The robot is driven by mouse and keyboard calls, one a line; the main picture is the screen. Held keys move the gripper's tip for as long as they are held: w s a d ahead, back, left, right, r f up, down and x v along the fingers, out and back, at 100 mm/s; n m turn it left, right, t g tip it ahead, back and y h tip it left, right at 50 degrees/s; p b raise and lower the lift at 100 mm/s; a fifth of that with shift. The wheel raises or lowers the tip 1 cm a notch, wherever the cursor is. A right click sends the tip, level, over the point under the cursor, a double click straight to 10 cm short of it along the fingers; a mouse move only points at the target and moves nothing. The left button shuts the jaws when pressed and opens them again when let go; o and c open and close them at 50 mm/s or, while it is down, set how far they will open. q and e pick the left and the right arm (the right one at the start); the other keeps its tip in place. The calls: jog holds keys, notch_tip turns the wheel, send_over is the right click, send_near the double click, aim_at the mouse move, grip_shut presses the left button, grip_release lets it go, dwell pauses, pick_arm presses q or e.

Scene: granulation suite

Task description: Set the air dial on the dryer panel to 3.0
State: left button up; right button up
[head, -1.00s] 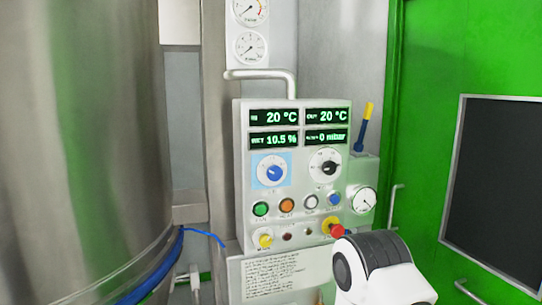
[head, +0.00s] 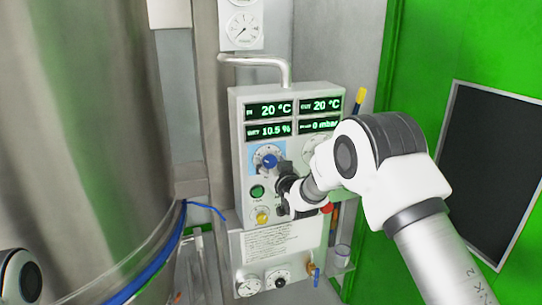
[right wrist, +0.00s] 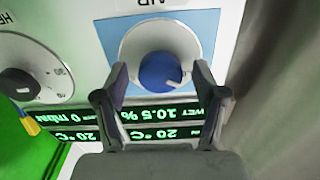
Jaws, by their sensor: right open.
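The air dial (head: 270,161) is a blue knob on a light-blue square, on the left of the dryer panel (head: 237,133). In the right wrist view the dial (right wrist: 162,72) appears upside down under an "AIR" label. Its white pointer mark points to the lower right there; its scale numbers are not readable. My right gripper (head: 284,176) is open in front of the panel, just below and right of the dial in the head view. In the right wrist view its two fingers straddle the knob; I cannot tell whether they touch it. My left gripper is not in view.
The black heat dial (right wrist: 22,82) sits beside the air dial. A green button (head: 257,191) and a yellow button (head: 262,217) are below. Green displays (head: 271,109) read 20 °C and 10.5 %. A steel vessel (head: 90,140) stands left; a pipe (head: 256,59) is above.

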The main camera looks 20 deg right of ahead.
jog(key=shift+w, duration=0.15)
jog(key=c, duration=1.1)
jog(key=shift+f, duration=0.1)
jog(key=shift+c, duration=0.2)
